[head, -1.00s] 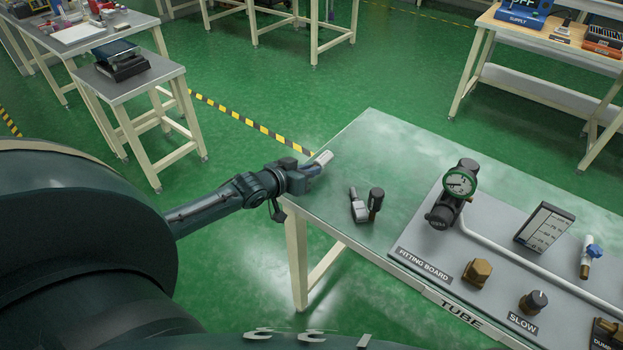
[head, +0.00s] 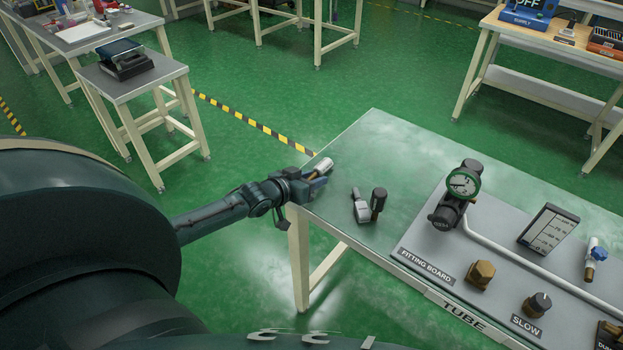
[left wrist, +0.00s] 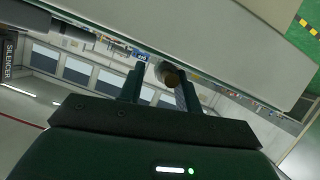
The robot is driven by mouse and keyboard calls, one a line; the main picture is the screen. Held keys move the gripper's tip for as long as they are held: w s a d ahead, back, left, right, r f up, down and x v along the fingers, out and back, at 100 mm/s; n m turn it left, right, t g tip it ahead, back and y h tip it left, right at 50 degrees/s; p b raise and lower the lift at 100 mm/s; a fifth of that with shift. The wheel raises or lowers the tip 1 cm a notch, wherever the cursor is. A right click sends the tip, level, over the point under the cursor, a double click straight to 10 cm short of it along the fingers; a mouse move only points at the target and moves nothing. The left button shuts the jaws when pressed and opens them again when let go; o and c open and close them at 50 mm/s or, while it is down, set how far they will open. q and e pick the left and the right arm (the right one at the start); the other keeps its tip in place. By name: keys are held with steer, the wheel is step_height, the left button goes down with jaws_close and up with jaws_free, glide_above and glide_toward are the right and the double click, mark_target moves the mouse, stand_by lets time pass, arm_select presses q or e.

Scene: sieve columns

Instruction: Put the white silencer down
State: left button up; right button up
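The white silencer (head: 321,166), a small pale cylinder with a brass end, is at the table's near left corner, at or very close to the tabletop (head: 350,160). My left gripper (head: 316,176) is around it with the fingers apart. In the left wrist view the silencer (left wrist: 170,75) shows end-on between the fingertips (left wrist: 160,82), nearer the right finger, with a small gap to the left one. Whether it bears fully on the table is hard to see. My right gripper is not in view.
The fitting board (head: 420,250) with a gauge (head: 462,184) lies further right. The tabletop behind is clear. A small side table (head: 150,80) stands at the left.

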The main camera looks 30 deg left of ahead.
arm_select(q)
steer(key=shift+a+f, duration=0.1)
steer(key=p+v, duration=0.1)
steer(key=v, duration=1.1)
steer(key=shift+p, duration=0.35)
